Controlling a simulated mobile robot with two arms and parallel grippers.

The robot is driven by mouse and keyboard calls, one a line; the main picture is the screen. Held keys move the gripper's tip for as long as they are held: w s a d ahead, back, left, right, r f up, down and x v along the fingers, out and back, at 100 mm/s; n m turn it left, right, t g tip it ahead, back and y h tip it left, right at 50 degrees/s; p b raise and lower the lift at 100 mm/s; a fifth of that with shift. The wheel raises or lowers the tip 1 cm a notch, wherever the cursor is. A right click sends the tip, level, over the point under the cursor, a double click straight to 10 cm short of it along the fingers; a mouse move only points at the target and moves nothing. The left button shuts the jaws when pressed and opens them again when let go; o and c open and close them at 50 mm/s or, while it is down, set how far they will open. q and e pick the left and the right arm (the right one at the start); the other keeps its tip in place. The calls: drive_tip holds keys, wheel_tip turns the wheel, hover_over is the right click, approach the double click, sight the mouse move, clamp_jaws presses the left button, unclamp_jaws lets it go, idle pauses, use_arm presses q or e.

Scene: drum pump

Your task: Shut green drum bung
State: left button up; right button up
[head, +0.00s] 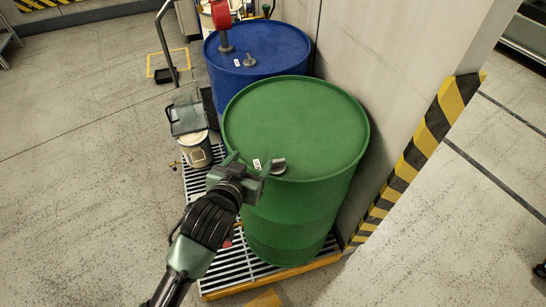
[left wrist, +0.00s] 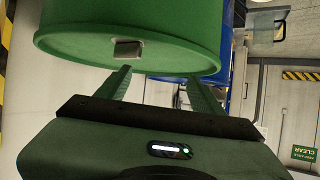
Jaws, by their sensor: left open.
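The green drum (head: 295,125) stands upright on a slatted pallet. Its grey bung (head: 279,166) sits at the near edge of the lid, beside a small white label (head: 257,164). In the left wrist view the bung (left wrist: 127,50) shows as a grey block on the green drum (left wrist: 180,48). I cannot tell how far it is seated. My left gripper (head: 248,165) is open and empty at the drum's near left edge, with the bung just right of its fingers. Both fingers also show apart in the left wrist view (left wrist: 160,92). My right gripper is not in view.
A blue drum (head: 275,45) with a red-topped fitting (head: 221,16) stands behind the green one. A pale bucket (head: 196,150) is to the left on the pallet (head: 214,287). A wall with a striped edge (head: 420,148) is close on the right. Floor at left is clear.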

use_arm(q)
drive_tip(key=w+d+r+m+t+h, duration=0.3)
drive_tip(key=d+r+m+h, duration=0.6)
drive_tip(key=d+r, duration=1.1)
drive_tip(key=s+d+r+m+g+h, duration=0.6)
drive_tip(key=s+d+m+g+h, duration=0.1)
drive_tip(key=s+d+m+h, duration=0.15)
drive_tip(key=s+d+f+m+g, duration=0.45)
drive_tip(key=s+m+g, duration=0.25)
drive_tip(key=m+g, duration=0.25)
drive_tip(key=m+t+y, duration=0.1)
drive_tip(key=m+y, duration=0.1)
drive_tip(key=y, duration=1.9)
hover_over(276, 161)
drive_tip(key=shift+h, duration=0.25)
wheel_tip(276, 161, down, 16)
drive_tip(key=shift+f, duration=0.25)
drive_tip(key=shift+a+f+p, duration=0.1)
drive_tip(key=shift+f+p, duration=0.2)
drive_tip(key=shift+f, duration=0.05)
wheel_tip(276, 161, down, 6)
drive_tip(key=shift+p, duration=1.05)
drive_tip(key=shift+f, duration=0.5)
